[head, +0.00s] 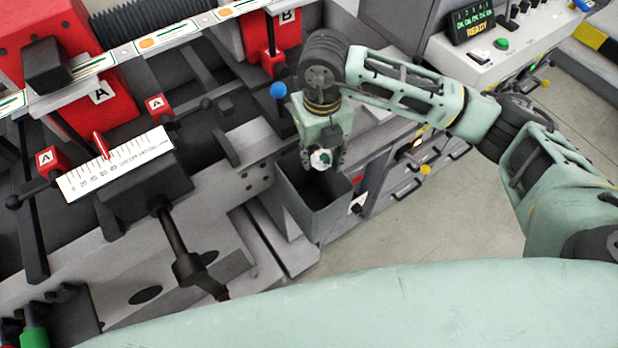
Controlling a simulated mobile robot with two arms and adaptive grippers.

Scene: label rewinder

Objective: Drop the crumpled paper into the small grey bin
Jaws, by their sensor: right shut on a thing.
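The crumpled paper (321,160) is a small white wad with a dark green patch. My right gripper (322,163) points down and is shut on it. The small grey bin (312,214) is an open-topped box beside the machine. The paper and the gripper appear over the bin's opening, near its far side. I cannot tell whether the paper is above the rim or just inside it. The bin's floor is mostly hidden. My left gripper is not in view.
The machine's grey frame with red blocks (285,38) fills the left. A blue-knobbed lever (279,91) stands close left of my right gripper. Drawers (404,190) are right of the bin. A control panel (490,48) reads READY at upper right. Floor (440,225) is clear at lower right.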

